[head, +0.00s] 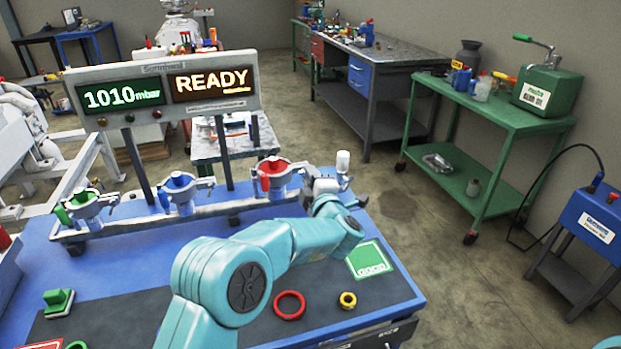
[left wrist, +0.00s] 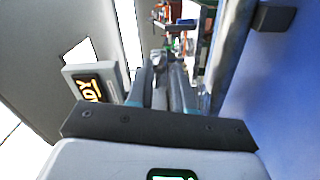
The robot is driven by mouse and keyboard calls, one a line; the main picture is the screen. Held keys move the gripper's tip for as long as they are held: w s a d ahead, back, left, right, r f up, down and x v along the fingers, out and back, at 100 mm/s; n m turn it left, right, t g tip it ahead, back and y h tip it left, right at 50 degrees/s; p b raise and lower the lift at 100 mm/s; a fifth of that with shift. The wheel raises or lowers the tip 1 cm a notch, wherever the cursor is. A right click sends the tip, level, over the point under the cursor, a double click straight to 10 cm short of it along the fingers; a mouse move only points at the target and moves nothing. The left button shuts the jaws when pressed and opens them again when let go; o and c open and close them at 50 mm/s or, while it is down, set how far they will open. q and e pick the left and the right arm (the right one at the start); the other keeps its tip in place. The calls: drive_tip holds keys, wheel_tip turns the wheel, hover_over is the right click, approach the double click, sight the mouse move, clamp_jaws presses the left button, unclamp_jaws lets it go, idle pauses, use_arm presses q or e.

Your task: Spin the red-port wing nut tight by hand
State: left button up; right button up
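The red port (head: 273,178) has a red ring and a metal clamp and is the rightmost of three ports on the rail. Its clamp screw end points right, toward my left gripper (head: 318,190). The wing nut itself is too small and too covered to make out. My left arm reaches across the bench and its gripper is right beside the clamp's right end; contact is unclear. In the left wrist view the gripper's fingers (left wrist: 167,85) point along the rail, close together. I cannot tell whether they hold anything. My right gripper is not in view.
The blue port (head: 180,190) and green port (head: 82,205) stand left on the same rail. The display (head: 165,88) above reads 1010 mbar and READY. A red ring (head: 289,305) and a yellow ring (head: 348,300) lie on the dark mat. A green block (head: 58,302) sits at left.

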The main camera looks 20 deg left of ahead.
use_arm(q)
clamp_jaws()
drive_tip(key=m+p, duration=0.9)
drive_tip(key=m, duration=1.2)
idle(0.5)
drive_tip(key=shift+s, duration=0.1)
drive_tip(key=shift+o, duration=1.9)
unclamp_jaws()
